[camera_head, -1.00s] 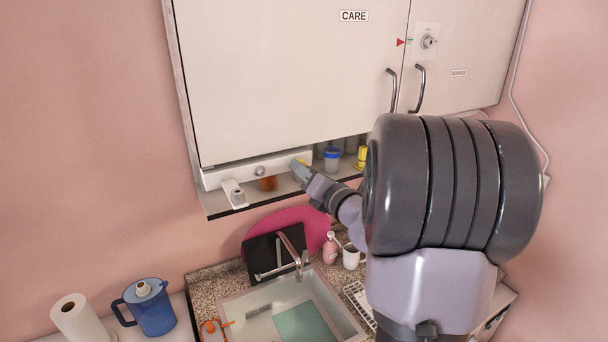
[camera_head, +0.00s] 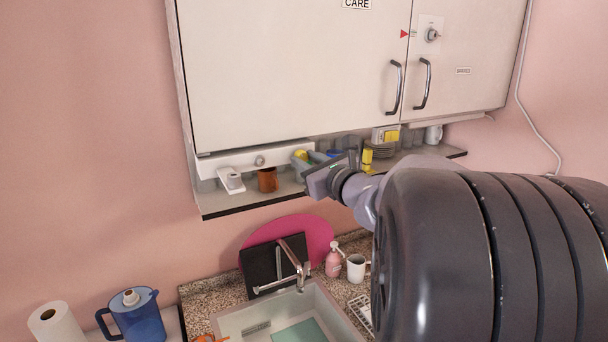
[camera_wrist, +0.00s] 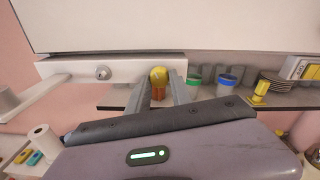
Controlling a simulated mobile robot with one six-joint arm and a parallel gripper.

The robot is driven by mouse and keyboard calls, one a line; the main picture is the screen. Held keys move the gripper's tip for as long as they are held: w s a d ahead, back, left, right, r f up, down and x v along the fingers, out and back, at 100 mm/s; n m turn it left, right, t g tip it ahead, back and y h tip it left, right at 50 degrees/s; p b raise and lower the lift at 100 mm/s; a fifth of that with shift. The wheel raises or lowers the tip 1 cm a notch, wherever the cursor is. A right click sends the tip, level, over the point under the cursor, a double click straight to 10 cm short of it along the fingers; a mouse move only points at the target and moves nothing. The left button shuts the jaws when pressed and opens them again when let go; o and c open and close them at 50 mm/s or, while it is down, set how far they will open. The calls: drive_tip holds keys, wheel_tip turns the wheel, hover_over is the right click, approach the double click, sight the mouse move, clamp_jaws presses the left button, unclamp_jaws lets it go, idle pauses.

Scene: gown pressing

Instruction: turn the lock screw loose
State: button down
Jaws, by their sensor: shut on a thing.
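A yellow round knob (camera_wrist: 158,74), seemingly the lock screw, sits near the right end of a white bar (camera_wrist: 70,66) under the wall cabinet. In the head view the knob (camera_head: 299,156) shows only partly beside my gripper. My gripper (camera_wrist: 160,82) has one finger on each side of the knob and is shut on it. In the head view my gripper (camera_head: 306,160) reaches in from the right. The knob's threaded part is hidden. A small silver round fitting (camera_wrist: 103,72) is on the bar's front, left of my fingers.
An open shelf (camera_head: 240,208) under the cabinet (camera_head: 290,75) holds an orange-brown cup (camera_head: 267,180), jars and stacked dishes. A white bracket (camera_head: 231,180) juts out at the bar's left. Below are a sink (camera_head: 235,322), tap (camera_head: 294,262), soap bottle (camera_head: 333,262) and mug (camera_head: 356,268).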

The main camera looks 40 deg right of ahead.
drive_tip(key=shift+n+b, duration=0.9)
drive_tip(key=shift+b, duration=0.15)
drive_tip(key=c, duration=1.1)
unclamp_jaws()
drive_tip(key=shift+c, duration=0.2)
